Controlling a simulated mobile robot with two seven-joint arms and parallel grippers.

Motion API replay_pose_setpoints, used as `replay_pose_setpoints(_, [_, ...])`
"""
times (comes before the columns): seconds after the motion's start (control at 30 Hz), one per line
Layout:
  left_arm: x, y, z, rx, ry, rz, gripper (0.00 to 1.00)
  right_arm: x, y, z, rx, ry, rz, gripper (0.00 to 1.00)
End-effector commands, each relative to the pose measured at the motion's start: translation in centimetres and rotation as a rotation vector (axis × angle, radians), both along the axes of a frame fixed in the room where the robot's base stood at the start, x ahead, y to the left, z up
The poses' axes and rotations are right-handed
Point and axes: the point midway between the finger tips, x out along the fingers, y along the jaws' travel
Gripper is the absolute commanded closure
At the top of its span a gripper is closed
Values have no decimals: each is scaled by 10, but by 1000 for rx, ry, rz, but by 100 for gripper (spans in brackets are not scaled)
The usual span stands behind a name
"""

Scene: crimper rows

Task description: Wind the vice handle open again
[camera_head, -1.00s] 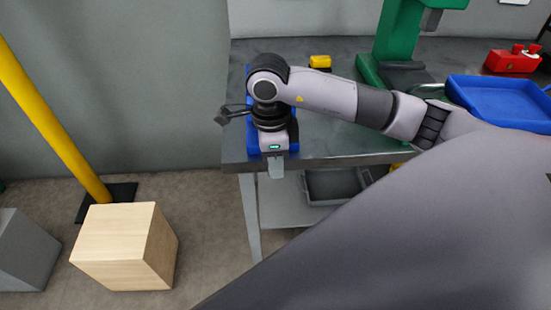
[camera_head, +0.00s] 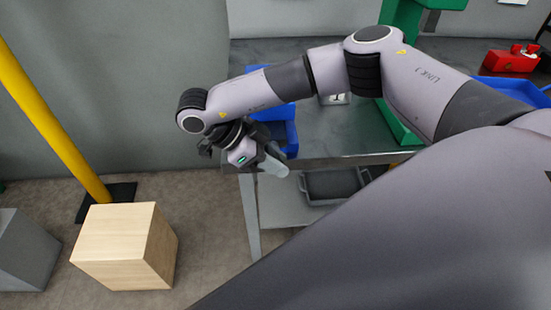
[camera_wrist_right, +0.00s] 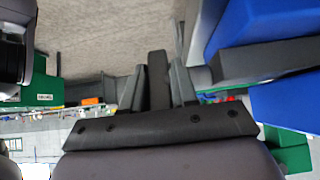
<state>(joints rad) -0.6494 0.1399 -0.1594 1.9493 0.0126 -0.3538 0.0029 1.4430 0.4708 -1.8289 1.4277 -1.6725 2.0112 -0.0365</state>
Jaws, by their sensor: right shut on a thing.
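The blue vice (camera_head: 271,113) is at the bench's left front corner in the head view, partly covered by my right arm. Large blue shapes also fill the right of the right wrist view. My right gripper (camera_wrist_right: 158,76) shows there with its fingers closed around a dark bar, which looks like the vice handle (camera_wrist_right: 158,88). In the head view the right gripper (camera_head: 262,160) is tilted beside the vice at the bench edge. My left gripper is out of view.
The steel bench (camera_head: 350,145) has a green machine (camera_head: 400,125), a blue tray (camera_head: 525,92) and a red object (camera_head: 512,60) to the right. A grey bin (camera_head: 335,186) sits below. A wooden block (camera_head: 112,250) and yellow post (camera_head: 50,120) stand left.

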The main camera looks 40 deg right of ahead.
Motion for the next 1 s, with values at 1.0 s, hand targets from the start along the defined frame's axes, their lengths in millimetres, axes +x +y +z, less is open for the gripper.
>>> replay_pose_setpoints(1.0, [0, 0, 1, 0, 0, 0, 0, -1, 0, -2, -381, 237, -1, 100])
